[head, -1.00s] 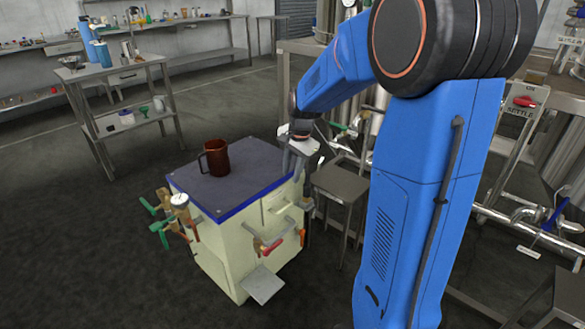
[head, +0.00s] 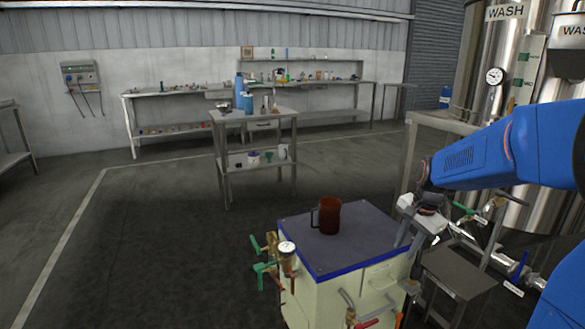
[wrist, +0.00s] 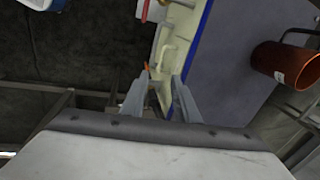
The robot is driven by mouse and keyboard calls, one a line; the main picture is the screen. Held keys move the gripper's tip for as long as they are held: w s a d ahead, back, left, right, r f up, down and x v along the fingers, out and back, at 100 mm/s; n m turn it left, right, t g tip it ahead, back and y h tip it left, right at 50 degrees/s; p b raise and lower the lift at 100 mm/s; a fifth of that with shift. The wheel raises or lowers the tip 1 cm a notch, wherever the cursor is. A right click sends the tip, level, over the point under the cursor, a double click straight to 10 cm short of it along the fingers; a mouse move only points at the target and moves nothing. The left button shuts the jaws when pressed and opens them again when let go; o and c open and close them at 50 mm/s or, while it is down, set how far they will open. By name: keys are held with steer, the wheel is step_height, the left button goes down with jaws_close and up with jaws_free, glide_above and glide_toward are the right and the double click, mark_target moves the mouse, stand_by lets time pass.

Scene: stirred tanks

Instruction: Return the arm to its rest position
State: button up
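My blue arm (head: 490,158) reaches in from the right in the head view, with its elbow raised and its forearm pointing left. My gripper (head: 406,245) hangs at the right side of the cream cabinet with the dark top (head: 362,232). In the wrist view my gripper (wrist: 160,82) shows two grey fingers set apart with nothing between them. The fingers point toward the cabinet's side and blue edge. Whether they touch it is not clear.
A brown mug (head: 329,217) stands on the cabinet top. Valves with green handles (head: 264,268) stick out at its left. A small grey stand (head: 458,270) and steel tanks (head: 510,75) are close on the right. A shelved table (head: 252,117) stands behind. The floor at left is clear.

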steer(key=s+a+r+n+t, duration=0.1)
steer(key=s+n, duration=0.3)
steer(key=s, duration=0.5)
steer(key=s+a+r+n, duration=0.1)
steer(key=s+a+n, duration=0.3)
steer(key=s, duration=0.6)
steer(key=s+a+r+n+t, duration=0.1)
steer(key=s+a+r+n, duration=0.1)
steer(key=s, duration=0.7)
steer(key=a+n, duration=0.1)
steer(key=n, duration=0.1)
steer(key=shift+s+n+t+h, duration=0.3)
steer(key=shift+n+h, duration=0.1)
steer(key=shift+a, duration=0.1)
